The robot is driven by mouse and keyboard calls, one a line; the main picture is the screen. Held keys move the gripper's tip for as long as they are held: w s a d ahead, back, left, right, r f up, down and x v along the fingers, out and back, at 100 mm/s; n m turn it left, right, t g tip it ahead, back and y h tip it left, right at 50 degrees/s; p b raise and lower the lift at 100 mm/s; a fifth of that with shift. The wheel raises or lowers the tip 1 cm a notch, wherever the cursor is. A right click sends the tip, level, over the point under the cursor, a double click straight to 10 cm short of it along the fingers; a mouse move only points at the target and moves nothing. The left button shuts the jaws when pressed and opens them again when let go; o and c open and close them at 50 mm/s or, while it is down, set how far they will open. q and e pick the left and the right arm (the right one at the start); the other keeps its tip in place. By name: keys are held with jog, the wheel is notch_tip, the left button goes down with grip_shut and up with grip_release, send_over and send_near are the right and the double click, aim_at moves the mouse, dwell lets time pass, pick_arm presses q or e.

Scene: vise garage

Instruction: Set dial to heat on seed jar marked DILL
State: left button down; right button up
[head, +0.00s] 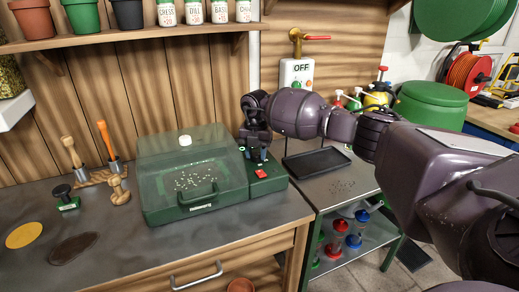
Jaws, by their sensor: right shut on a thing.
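The seed jar marked DILL (220,12) stands on the shelf at the top, between jars that read CRESS and BASIL. My right gripper (257,156) points down at the top of this box and is shut on the dial there. The gripper hides the dial and its setting. My left gripper is out of view.
A red switch (261,173) is on the control box, close to the gripper. A black tray (316,163) lies on the metal side table to the right. The front bench is mostly clear.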

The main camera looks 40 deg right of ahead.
jog(key=m+p, duration=0.2)
jog(key=shift+r+m, duration=0.35)
jog(key=shift+m, duration=0.05)
jog(key=shift+m+p, duration=0.6)
jog(key=shift+m, duration=0.3)
jog(key=m+p, duration=0.1)
jog(key=m, duration=0.1)
jog(key=shift+m+p, duration=0.3)
jog(key=shift+p, duration=0.1)
jog(key=shift+f+m+p, duration=0.15)
jog(key=shift+m+p, duration=0.6)
jog(key=shift+m, duration=0.35)
jog(key=shift+f+m+p, duration=0.1)
jog(key=shift+m+p, duration=0.2)
jog(key=shift+m, duration=0.1)
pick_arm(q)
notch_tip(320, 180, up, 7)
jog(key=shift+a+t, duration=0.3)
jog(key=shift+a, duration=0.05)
pick_arm(e)
jog(key=shift+f+m, duration=0.1)
jog(key=shift+m, duration=0.4)
